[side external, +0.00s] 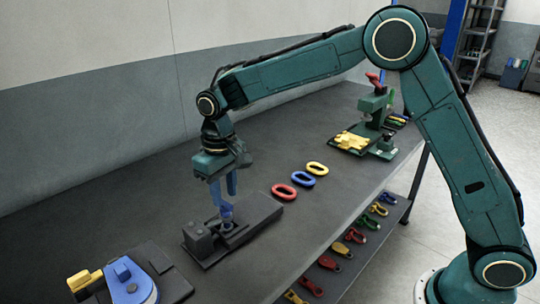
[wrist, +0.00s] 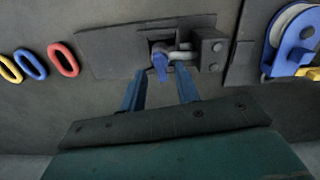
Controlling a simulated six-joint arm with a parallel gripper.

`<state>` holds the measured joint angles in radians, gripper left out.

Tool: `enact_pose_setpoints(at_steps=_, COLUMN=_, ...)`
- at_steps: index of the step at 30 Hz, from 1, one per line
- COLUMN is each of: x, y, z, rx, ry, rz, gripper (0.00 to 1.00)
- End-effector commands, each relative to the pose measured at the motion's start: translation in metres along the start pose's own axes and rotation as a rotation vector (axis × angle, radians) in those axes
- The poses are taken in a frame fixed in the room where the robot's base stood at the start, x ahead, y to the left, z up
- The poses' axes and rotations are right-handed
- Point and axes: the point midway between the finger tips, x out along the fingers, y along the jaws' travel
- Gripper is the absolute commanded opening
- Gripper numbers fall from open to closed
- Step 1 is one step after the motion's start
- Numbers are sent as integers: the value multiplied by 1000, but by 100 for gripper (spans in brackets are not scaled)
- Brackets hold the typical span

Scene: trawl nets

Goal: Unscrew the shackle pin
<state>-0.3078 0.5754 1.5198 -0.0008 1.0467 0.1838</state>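The shackle pin (wrist: 159,66) shows a blue head in the wrist view. The grey shackle (wrist: 181,55) lies beside it, in a dark fixture (wrist: 213,48) with a block at its right. In the side view the blue pin (side external: 227,211) stands out on the fixture (side external: 198,240), partly hidden by the fingers. My gripper (side external: 223,192) points down above the fixture. In the wrist view its two blue fingers (wrist: 161,76) are apart, with the pin head seen between their tips. I cannot tell whether either finger touches it.
A red ring (side external: 284,199), a blue ring (side external: 309,176) and a yellow ring (side external: 317,163) lie behind the fixture. A blue pulley block (side external: 128,286) is on a dark base at the front left. A green press (side external: 373,108) stands at the far end. Bench around the rings is clear.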

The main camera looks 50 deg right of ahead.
Motion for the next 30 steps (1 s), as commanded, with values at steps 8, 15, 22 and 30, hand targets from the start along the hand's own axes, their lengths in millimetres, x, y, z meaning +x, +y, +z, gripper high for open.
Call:
enact_pose_setpoints(at_steps=8, x=22, y=0, z=0, rx=0, ry=-1, rz=0, gripper=32)
enact_pose_setpoints(at_steps=15, x=25, y=0, z=0, rx=0, ry=0, rz=0, gripper=32)
enact_pose_setpoints(at_steps=22, x=25, y=0, z=0, rx=0, ry=0, rz=0, gripper=8)
enact_pose_setpoints(at_steps=30, x=25, y=0, z=0, rx=-7, ry=0, rz=0, gripper=0)
